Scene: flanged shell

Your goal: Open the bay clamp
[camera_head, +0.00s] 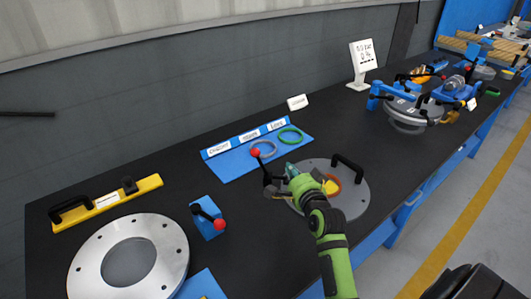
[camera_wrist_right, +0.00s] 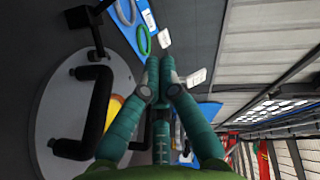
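A toggle clamp with a black lever and a red knob (camera_head: 255,153) stands at the left edge of a round grey plate (camera_head: 355,205). Its black part shows at the top left of the wrist view (camera_wrist_right: 97,32). A second clamp, a blue block with a black lever and red knob (camera_head: 208,218), stands farther left; I cannot tell which is the bay clamp. My right gripper (camera_head: 291,169) is over the plate's far left side, just right of the first clamp. In the wrist view its teal fingers (camera_wrist_right: 160,65) meet at the tips with nothing between them. My left gripper is out of view.
The plate has a black handle (camera_head: 348,167). A large flange ring (camera_head: 88,262) and a yellow holder (camera_head: 135,193) lie left. A blue tray (camera_head: 230,168) with rings is behind. Another blue clamped fixture (camera_head: 408,110) stands right. Bare black bench lies between the two clamps.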

